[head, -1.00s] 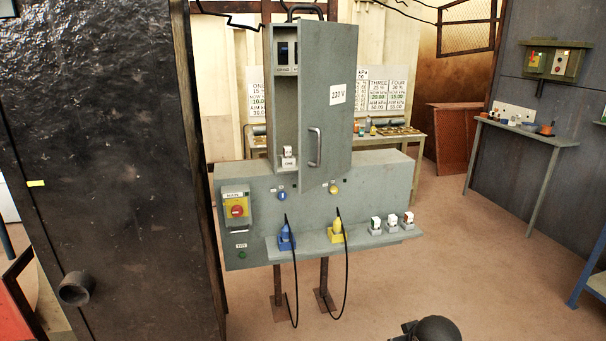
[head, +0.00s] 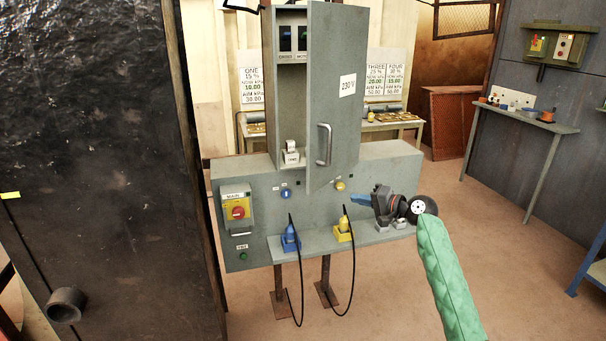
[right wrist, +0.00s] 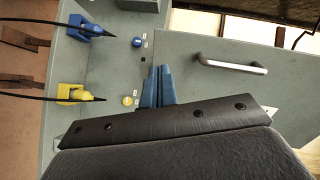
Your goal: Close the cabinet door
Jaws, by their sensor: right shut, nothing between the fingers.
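The grey cabinet stands upright on the panel, and its door (head: 333,75) hangs partly open, hinged on the right. The open gap on the left shows dark switches (head: 293,38) and a small white plug (head: 291,152) inside. A metal bar handle (head: 324,145) sits low on the door; it also shows in the right wrist view (right wrist: 231,66). My right gripper (head: 358,199) is shut and empty, below and right of the handle, in front of the panel's shelf. In the right wrist view its blue fingers (right wrist: 158,75) are together, apart from the handle. My left gripper is not in view.
Blue (head: 289,238) and yellow (head: 343,230) plugs with hanging black cables stand on the shelf (head: 318,243). A red and yellow main switch (head: 236,208) is on the panel's left. A large dark slab (head: 90,150) fills the left side.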

